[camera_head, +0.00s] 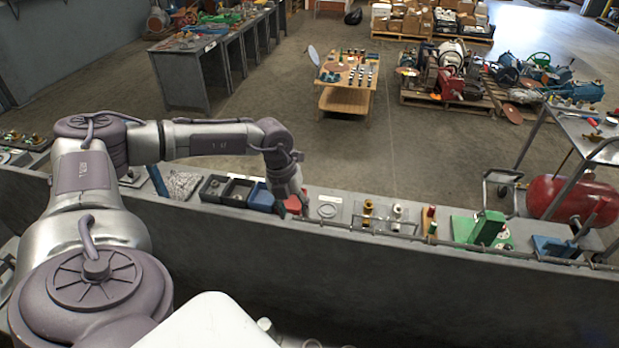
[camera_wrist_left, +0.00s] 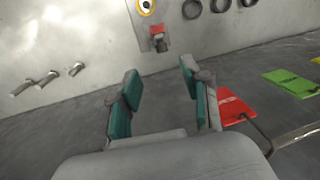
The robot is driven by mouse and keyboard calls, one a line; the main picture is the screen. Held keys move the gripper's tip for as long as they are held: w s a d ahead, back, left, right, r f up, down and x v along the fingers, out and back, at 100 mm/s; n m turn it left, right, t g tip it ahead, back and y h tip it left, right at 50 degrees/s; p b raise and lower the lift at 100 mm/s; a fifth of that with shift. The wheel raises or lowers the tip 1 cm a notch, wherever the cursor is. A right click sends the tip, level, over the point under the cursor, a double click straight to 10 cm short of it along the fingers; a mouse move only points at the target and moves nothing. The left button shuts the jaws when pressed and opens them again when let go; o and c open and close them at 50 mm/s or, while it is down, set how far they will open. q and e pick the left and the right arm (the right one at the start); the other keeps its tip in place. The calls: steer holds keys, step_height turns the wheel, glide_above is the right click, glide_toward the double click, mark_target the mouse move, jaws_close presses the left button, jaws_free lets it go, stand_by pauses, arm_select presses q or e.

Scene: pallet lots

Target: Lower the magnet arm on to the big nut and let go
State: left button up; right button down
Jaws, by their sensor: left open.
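My left gripper (camera_wrist_left: 160,82) is open in the left wrist view, with nothing between its teal-padded fingers. A small red piece (camera_wrist_left: 158,32) on a grey plate lies just beyond the fingertips, apart from them. A yellow-and-white ring-shaped part (camera_wrist_left: 147,6) shows at the top edge, partly cut off. I cannot tell which of these is the magnet arm or the big nut. In the head view, my left gripper (camera_head: 298,203) reaches down at the bench beside a red part (camera_head: 291,206), which it partly hides. My right gripper is not in view.
The long grey bench (camera_head: 420,285) holds blue and black bins (camera_head: 236,191), a plate with a ring (camera_head: 327,207), brass and white fittings (camera_head: 383,213) and a green fixture (camera_head: 487,228). Dark rings (camera_wrist_left: 192,9) and red (camera_wrist_left: 234,107) and green (camera_wrist_left: 290,82) cards show in the wrist view.

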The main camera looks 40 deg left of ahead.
arm_select(q)
steer(key=f+p, duration=0.1)
steer(key=f, duration=0.2)
steer(key=d+f+p, duration=0.1)
steer(key=f, duration=0.3)
steer(key=d+f+p, duration=0.1)
steer(key=f, duration=0.2)
steer(key=shift+w+f, duration=0.3)
steer(key=shift+f, duration=0.1)
steer(key=shift+d+f, duration=0.15)
steer(key=shift+f, duration=0.6)
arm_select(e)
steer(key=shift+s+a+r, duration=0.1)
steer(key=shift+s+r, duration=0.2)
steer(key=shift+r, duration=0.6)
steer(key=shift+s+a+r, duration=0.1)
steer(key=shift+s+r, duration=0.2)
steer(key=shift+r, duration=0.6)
arm_select(q)
steer(key=c, duration=0.8)
jaws_close()
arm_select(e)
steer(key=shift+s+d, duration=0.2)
